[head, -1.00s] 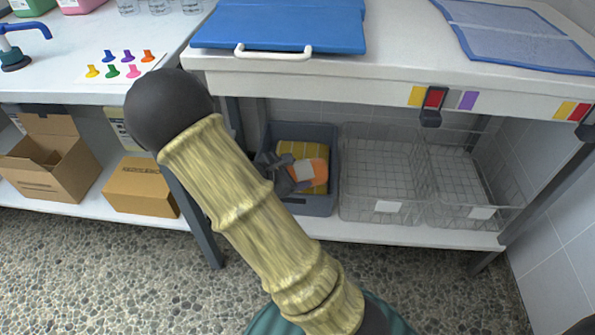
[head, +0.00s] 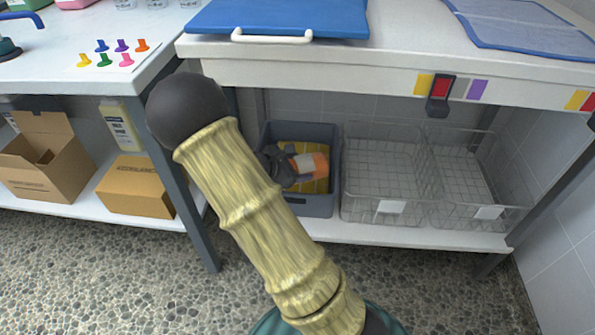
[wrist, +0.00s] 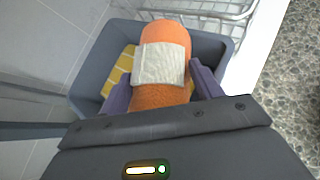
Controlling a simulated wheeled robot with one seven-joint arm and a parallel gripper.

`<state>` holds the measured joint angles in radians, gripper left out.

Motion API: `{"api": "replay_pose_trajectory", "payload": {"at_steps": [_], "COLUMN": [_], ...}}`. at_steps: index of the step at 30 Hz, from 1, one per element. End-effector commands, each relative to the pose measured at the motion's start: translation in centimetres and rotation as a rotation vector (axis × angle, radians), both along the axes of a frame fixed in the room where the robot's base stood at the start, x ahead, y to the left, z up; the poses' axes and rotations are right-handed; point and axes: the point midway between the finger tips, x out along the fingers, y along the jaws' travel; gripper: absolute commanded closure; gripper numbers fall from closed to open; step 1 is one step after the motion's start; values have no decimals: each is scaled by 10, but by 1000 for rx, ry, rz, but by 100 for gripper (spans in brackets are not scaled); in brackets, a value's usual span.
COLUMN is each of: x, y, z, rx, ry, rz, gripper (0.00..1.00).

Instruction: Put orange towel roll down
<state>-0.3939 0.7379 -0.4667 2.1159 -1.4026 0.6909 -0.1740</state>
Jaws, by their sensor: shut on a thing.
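The orange towel roll (wrist: 165,38) has a pale band around its middle. In the wrist view it lies between the two purple-grey fingers of my gripper (wrist: 159,88), which are shut on it. In the head view the orange towel roll (head: 318,164) and my gripper (head: 290,167) show inside the outline of the grey bin (head: 312,205) on the lower shelf. A yellow striped towel (head: 293,134) lies in that bin, partly hidden behind the roll. I cannot tell whether the roll touches the towel.
Two wire baskets (head: 383,215) (head: 478,215), which look empty, stand right of the bin. The table top (head: 400,62) overhangs the shelf. A table leg (head: 185,190) and cardboard boxes (head: 137,187) are to the left.

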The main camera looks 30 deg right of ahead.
Motion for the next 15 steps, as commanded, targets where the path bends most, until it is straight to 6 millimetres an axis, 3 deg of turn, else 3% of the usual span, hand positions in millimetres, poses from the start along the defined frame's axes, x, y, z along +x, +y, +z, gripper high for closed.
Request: {"api": "replay_pose_trajectory", "payload": {"at_steps": [15], "x": [0], "y": [0], "z": [-7], "rx": [-1], "ry": [0], "rz": [0], "gripper": [100]}}
